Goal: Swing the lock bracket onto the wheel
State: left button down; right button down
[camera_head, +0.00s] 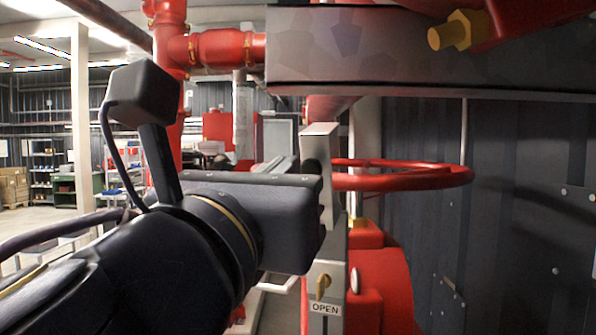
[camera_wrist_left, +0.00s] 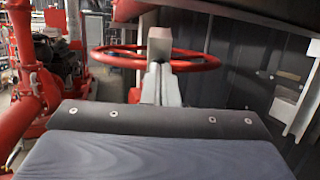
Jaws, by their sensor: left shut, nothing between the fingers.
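The red wheel (camera_head: 425,178) lies flat at the middle right of the head view. It also shows in the left wrist view (camera_wrist_left: 200,62). The pale grey lock bracket (camera_head: 320,140) stands upright at the wheel's left side. In the left wrist view its block (camera_wrist_left: 160,41) rises in front of the wheel's middle; I cannot tell whether it touches the rim. My left gripper's fingers (camera_wrist_left: 160,72) are shut and empty, pointing at the bracket just below its block. Any contact is unclear.
A grey post with an OPEN label (camera_head: 325,308) and a small brass piece (camera_head: 322,284) stands below. A grey beam (camera_head: 370,45) crosses above the wheel. Red pipes (camera_head: 215,48) stand behind, and a dark panelled wall (camera_head: 520,190) closes off the right.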

aim_at(314, 140)
pick_arm(q)
jog(key=p+x, duration=0.2)
jog(key=x, duration=0.6)
jog(key=shift+w+d, duration=0.1)
jog(key=shift+w, duration=0.1)
jog(key=shift+r, duration=0.1)
